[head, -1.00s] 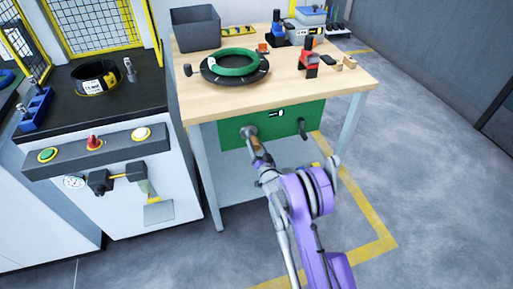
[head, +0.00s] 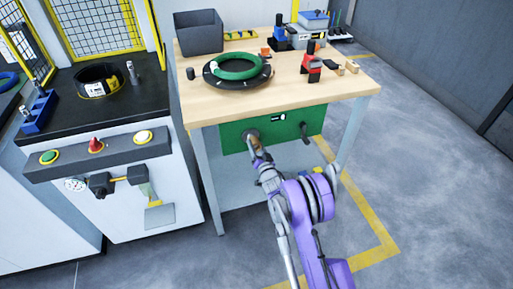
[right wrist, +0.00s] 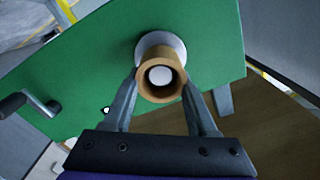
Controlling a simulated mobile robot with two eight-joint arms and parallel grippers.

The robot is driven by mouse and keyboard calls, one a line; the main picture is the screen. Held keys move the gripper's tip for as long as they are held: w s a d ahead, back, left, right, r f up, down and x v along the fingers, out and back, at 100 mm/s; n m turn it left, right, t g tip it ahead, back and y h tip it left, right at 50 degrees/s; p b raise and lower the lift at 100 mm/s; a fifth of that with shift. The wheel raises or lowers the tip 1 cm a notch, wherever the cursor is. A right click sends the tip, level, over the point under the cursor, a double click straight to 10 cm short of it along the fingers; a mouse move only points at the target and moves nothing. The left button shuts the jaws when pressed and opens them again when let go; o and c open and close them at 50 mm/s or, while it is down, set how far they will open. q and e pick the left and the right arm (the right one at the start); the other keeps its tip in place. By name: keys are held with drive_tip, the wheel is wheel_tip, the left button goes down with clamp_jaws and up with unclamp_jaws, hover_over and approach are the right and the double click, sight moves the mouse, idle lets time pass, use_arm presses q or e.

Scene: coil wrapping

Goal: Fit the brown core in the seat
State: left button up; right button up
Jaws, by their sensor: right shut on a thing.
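The brown core (right wrist: 148,92) is a short hollow tube, held between the two fingers of my right gripper (right wrist: 160,95). The core also shows in the head view (head: 257,143), partly covered by the gripper. The seat (right wrist: 175,43) is a pale round flange on the green panel; in the head view it is a grey disc (head: 250,134) on the panel's left part. The core's far end overlaps the seat in the right wrist view. A pale round shape shows inside the core; I cannot tell whether the core touches the seat. My left gripper is not in view.
The green panel (head: 236,143) hangs below the wooden table (head: 290,92). A black crank handle (head: 304,130) projects to the right of the seat. A green ring (head: 238,67) lies on a black disc on the table. A machine with buttons stands at left. Open floor lies at right.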

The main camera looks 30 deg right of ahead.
drive_tip(key=shift+x, duration=1.2)
drive_tip(key=o, duration=1.4)
drive_tip(key=shift+o, duration=0.2)
drive_tip(key=shift+s, duration=0.1)
drive_tip(key=v, duration=1)
drive_tip(key=shift+s+p, duration=0.3)
drive_tip(key=shift+p, duration=0.05)
drive_tip(key=shift+a+r, duration=0.1)
drive_tip(key=shift+a, duration=0.05)
